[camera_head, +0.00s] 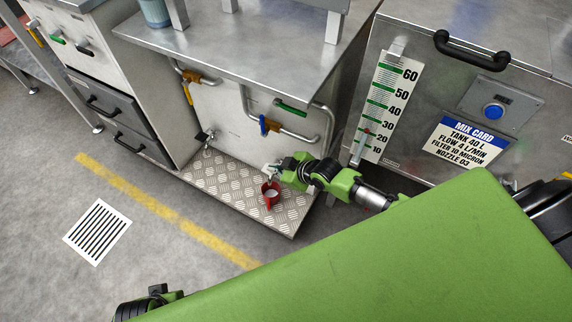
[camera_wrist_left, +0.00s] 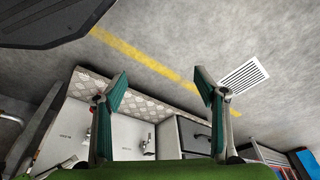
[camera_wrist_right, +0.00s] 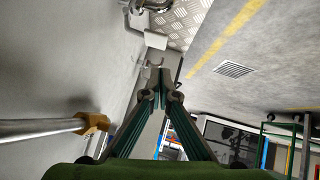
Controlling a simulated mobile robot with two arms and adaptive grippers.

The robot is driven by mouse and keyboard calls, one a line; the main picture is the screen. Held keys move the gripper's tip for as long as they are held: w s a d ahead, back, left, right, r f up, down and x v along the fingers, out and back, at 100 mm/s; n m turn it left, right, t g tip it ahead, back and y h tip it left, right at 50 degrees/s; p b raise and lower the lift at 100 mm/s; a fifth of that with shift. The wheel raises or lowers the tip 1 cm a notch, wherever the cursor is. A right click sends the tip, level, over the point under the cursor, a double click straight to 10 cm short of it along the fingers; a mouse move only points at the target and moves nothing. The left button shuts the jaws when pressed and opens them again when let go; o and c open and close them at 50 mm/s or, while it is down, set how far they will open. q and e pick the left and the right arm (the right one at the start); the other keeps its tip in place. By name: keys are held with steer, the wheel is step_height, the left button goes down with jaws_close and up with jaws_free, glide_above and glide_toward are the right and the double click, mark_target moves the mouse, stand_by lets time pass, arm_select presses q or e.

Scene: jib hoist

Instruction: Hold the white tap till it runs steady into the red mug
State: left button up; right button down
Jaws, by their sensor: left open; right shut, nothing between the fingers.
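The red mug (camera_head: 270,195) stands upright on the checkered metal ledge (camera_head: 235,185) in the head view, with a pale inside. My right gripper (camera_head: 274,173) is just above and behind the mug, near the cabinet front. A small whitish part beside its fingertips may be the white tap; the fingers partly hide it. In the right wrist view my right gripper (camera_wrist_right: 160,88) is shut and empty, with a hook-shaped fitting (camera_wrist_right: 155,65) just beyond its tips. I cannot tell whether they touch, nor whether water runs. My left gripper (camera_wrist_left: 158,85) is open and empty in the left wrist view.
Another tap with a dark handle (camera_head: 207,137) sits left of the mug. A tank with a level scale (camera_head: 385,105) stands at right. Floor by the yellow line (camera_head: 165,210) and drain grate (camera_head: 97,231) is clear.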

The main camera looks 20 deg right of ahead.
arm_select(q)
step_height(320, 180, down, 7)
steer(key=s+p, duration=0.2)
steer(key=shift+f+g, duration=0.2)
steer(key=shift+g, duration=0.1)
arm_select(e)
steer(key=v, duration=0.6)
steer(key=shift+d+r, duration=0.15)
steer(key=shift+r, duration=0.05)
arm_select(q)
steer(key=shift+a, duration=0.1)
